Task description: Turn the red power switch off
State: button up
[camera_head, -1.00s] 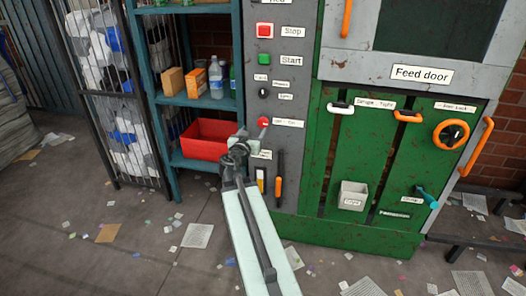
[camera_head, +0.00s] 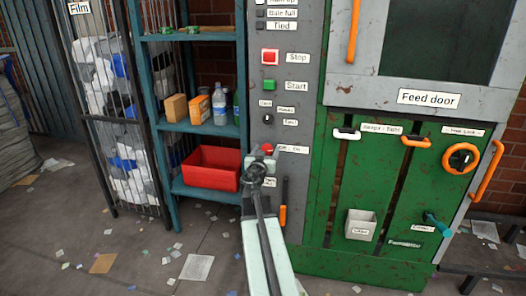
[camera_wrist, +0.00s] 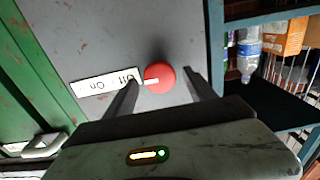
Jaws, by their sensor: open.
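The red power switch (camera_wrist: 159,77) is a round red knob with a white mark on its face, on the grey panel. In the wrist view the mark points left, toward the white off/on label (camera_wrist: 105,84), which appears upside down. In the head view the red switch (camera_head: 267,149) is partly hidden behind my gripper. My gripper (camera_wrist: 161,82) is open, with one finger on each side of the knob in the wrist view. I cannot tell whether the fingers touch it. In the head view my gripper (camera_head: 261,161) is in front of the switch.
Above are a red Stop button (camera_head: 270,56), a green Start button (camera_head: 269,86) and a small black knob (camera_head: 267,119). The green machine front (camera_head: 312,200) is to the right. A shelf with a red bin (camera_head: 212,168) is to the left. An orange-handled tool hangs below.

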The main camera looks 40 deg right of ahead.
jog(key=c, duration=1.2)
jog(key=shift+w+a, duration=0.1)
jog(key=shift+c, duration=0.7)
jog(key=shift+n, duration=0.3)
jog(key=n, duration=0.8)
jog(key=shift+a+f+n, duration=0.1)
jog(key=shift+n, duration=0.3)
jog(key=n, duration=0.4)
jog(key=shift+w, duration=0.1)
jog(key=shift+f+n+b, duration=0.15)
jog(key=shift+n+b, duration=0.15)
jog(key=shift+n, duration=2)
